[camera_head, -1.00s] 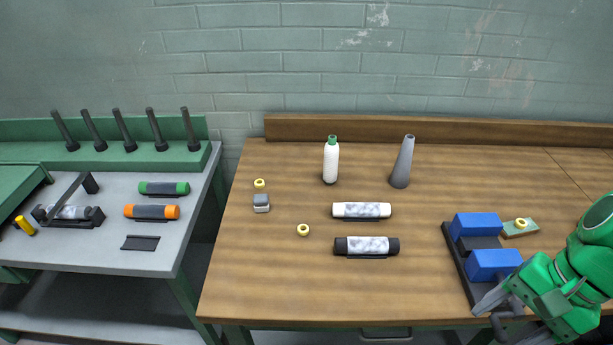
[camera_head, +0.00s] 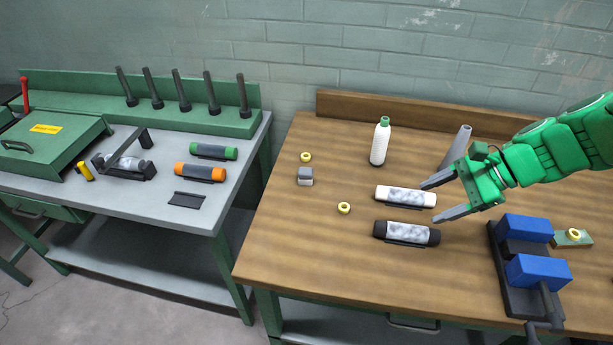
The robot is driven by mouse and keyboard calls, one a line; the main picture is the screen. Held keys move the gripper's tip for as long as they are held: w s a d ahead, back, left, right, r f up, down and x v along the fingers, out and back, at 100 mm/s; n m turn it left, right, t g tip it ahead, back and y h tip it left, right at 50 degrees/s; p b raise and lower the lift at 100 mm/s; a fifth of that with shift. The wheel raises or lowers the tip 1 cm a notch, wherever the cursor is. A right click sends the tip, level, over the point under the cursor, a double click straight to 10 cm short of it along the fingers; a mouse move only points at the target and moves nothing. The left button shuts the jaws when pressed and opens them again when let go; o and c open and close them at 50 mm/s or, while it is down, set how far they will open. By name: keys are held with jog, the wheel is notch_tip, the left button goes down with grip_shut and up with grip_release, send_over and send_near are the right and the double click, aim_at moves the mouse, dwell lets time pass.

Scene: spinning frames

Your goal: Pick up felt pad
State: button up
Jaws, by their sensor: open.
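No thing is clearly marked as the felt pad. A small block, grey above and white below (camera_head: 305,176), lies on the left part of the wooden table and may be it; I cannot tell for sure. My gripper (camera_head: 432,201) is open and empty, its fingers pointing left. It is well to the right of the small block. In the picture its fingertips lie beside the right end of the white-ended roller (camera_head: 405,196); I cannot tell its height above the table.
Yellow rings (camera_head: 306,157) (camera_head: 344,208) flank the small block. A blue-jawed vise (camera_head: 538,270) is at right. The table's front left is clear.

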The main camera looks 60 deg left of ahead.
jog(key=a+f+m+g+y, duration=0.15)
jog(key=a+f, duration=0.25)
jog(key=a, duration=1)
jog(key=m+g+y, duration=0.1)
jog(key=m+g, duration=0.1)
jog(key=g, duration=0.1)
send_near(310, 170)
jog(key=x, duration=0.3)
jog(key=shift+s+r, duration=0.15)
jog(key=shift+s+a+m, duration=0.15)
jog(key=shift+a+m, duration=0.1)
jog(key=shift+a, duration=0.1)
jog(key=shift+f+x, duration=0.2)
jog(key=shift+x, duration=1.7)
jog(key=shift+f+x, duration=0.15)
jog(key=shift+x, duration=1.8)
jog(key=shift+d, duration=0.2)
jog(key=c, duration=1.1)
jog(key=shift+o, duration=0.2)
jog(key=shift+r, duration=0.1)
